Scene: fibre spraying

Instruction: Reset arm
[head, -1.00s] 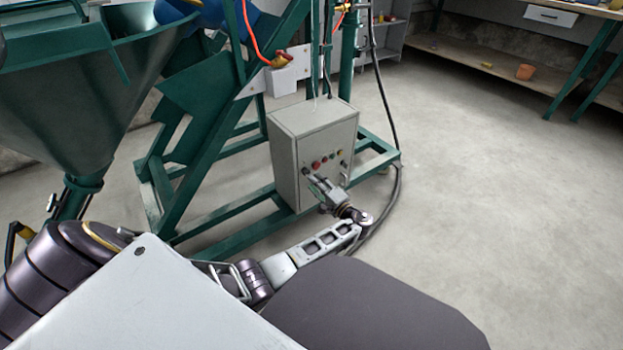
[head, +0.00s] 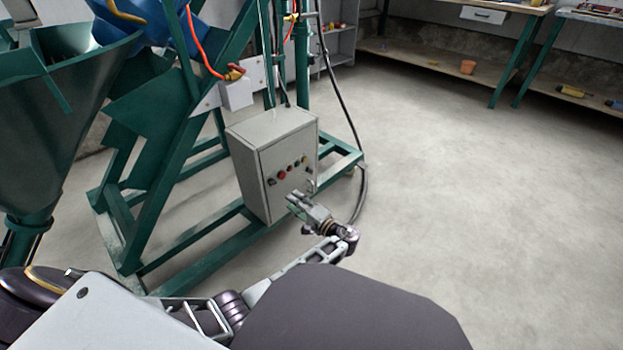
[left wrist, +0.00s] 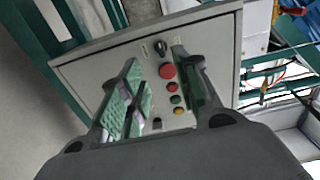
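My left arm reaches forward from the bottom of the head view. Its left gripper (head: 297,199) is in front of the lower right part of a grey control box (head: 262,185). In the left wrist view my left gripper (left wrist: 157,60) has its two green-padded fingers apart, with nothing held between them. The box (left wrist: 105,60) fills the view behind the fingers. A red button (left wrist: 166,71), a black knob (left wrist: 160,47) and smaller green, red and yellow buttons show between or beside the fingers. I cannot tell exactly how far the fingertips are from the panel. My right gripper is not in view.
A green steel frame (head: 180,258) carries the box, and a green hopper (head: 55,130) stands at the left. A black cable (head: 345,110) hangs down right of the box. The concrete floor (head: 450,190) is clear to the right. Workbenches (head: 455,65) stand at the back.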

